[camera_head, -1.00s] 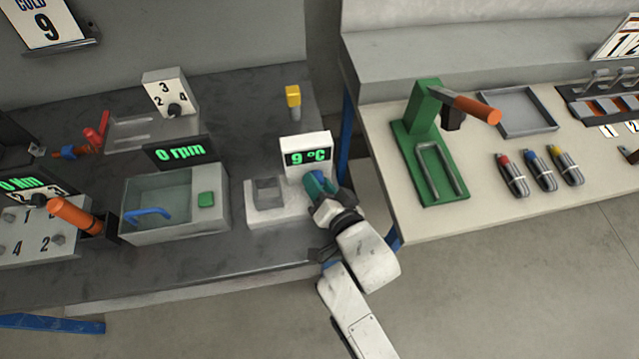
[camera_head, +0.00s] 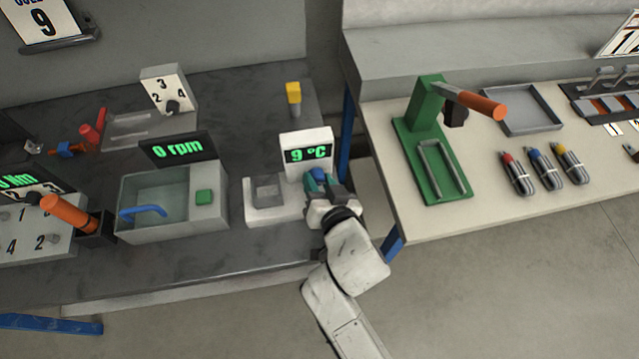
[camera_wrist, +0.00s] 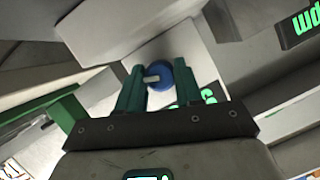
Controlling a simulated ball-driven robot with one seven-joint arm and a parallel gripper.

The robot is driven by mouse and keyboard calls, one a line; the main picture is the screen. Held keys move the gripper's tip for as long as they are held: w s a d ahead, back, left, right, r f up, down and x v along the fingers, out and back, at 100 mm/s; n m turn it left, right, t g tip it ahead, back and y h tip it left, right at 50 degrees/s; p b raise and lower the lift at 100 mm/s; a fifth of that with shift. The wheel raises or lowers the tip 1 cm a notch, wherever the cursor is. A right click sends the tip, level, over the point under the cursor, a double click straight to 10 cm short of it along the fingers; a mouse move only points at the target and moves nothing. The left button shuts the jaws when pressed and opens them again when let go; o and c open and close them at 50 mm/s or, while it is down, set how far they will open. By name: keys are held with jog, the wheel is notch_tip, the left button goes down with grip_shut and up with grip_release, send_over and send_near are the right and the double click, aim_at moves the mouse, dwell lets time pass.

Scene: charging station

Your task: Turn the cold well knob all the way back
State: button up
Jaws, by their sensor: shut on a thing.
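The cold well (camera_head: 250,209) is a white unit with a square well and an upright panel whose display (camera_head: 308,155) reads 9 °C in green. Its blue knob (camera_head: 317,174) is at the panel's right foot, partly covered by my gripper (camera_head: 322,180). In the wrist view the round blue knob (camera_wrist: 183,74) with a pale pointer mark sits between the teal fingers of my gripper (camera_wrist: 160,84), which is shut on it. A sign at top left (camera_head: 42,22), cut off by the frame, shows a 9.
Left of the cold well stands a box with a green button (camera_head: 204,197) and a 0 rpm display (camera_head: 178,149). A yellow-topped post (camera_head: 294,93) stands behind. A green press (camera_head: 432,160) is on the pale bench at right, across a gap.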

jog(key=n+h+b, duration=0.1)
jog(key=n+b, duration=0.1)
jog(key=shift+f+n+h, duration=0.1)
jog(key=shift+n+h, duration=0.2)
jog(key=shift+a+n+t+h+b, duration=0.15)
jog(key=shift+n+t+h+b, duration=0.25)
jog(key=shift+n+h+b, duration=0.65)
jog(key=n+t+h+b, duration=0.1)
jog(key=n+b, duration=0.1)
jog(key=n, duration=0.1)
jog(key=shift+f, duration=0.1)
jog(key=shift+a+n+t+h+b, duration=0.1)
jog(key=shift+n+t+h+b, duration=0.3)
jog(key=shift+n+h+b, duration=0.55)
jog(key=shift+n, duration=0.3)
jog(key=o, duration=0.8)
jog(key=shift+c, duration=0.2)
jog(key=shift+s, duration=0.1)
